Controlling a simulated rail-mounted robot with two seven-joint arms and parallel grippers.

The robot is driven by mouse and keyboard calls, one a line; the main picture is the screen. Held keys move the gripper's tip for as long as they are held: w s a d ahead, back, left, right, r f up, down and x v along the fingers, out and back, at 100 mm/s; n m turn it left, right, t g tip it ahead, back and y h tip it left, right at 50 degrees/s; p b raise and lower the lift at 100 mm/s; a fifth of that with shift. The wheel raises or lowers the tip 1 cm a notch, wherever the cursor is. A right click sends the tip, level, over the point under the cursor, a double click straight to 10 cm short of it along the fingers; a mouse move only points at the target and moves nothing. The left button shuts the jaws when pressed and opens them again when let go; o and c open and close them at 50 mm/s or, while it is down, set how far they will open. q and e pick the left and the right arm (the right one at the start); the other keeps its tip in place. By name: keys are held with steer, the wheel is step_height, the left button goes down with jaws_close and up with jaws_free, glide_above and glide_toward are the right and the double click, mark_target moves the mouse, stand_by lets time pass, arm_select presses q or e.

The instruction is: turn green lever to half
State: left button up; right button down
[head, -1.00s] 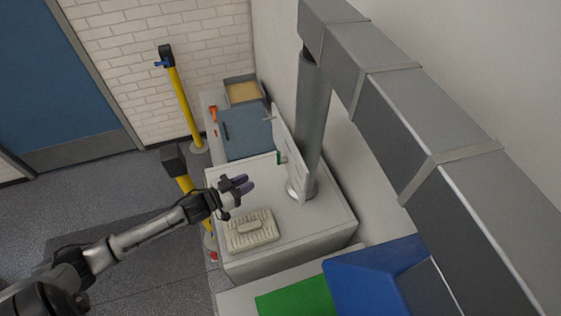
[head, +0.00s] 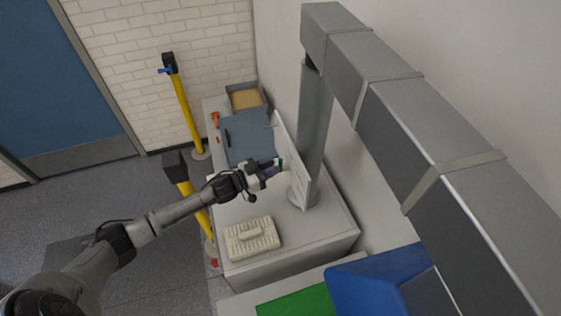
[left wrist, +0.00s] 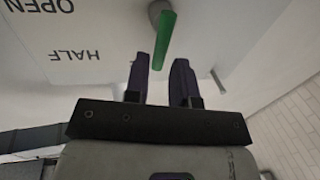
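The green lever (left wrist: 164,38) hangs from a grey pivot on a white panel (left wrist: 100,50) in the left wrist view. The panel carries the words OPEN and HALF, upside down in this view. My left gripper (left wrist: 160,75) is open, its two dark purple fingers apart. The lever's tip lies just beyond and between the fingertips, with no clear contact. In the head view my left gripper (head: 277,165) is at the panel (head: 298,180), and only a bit of green shows at its fingertips. My right gripper is not in view.
A beige slotted tray (head: 252,238) sits on the white bench (head: 300,240) below my left arm. A grey vertical duct (head: 312,120) rises behind the panel. Yellow posts (head: 186,105) stand to the left.

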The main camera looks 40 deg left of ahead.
mark_target(281, 163)
arm_select(q)
steer(key=shift+x, duration=1.85)
jaws_close()
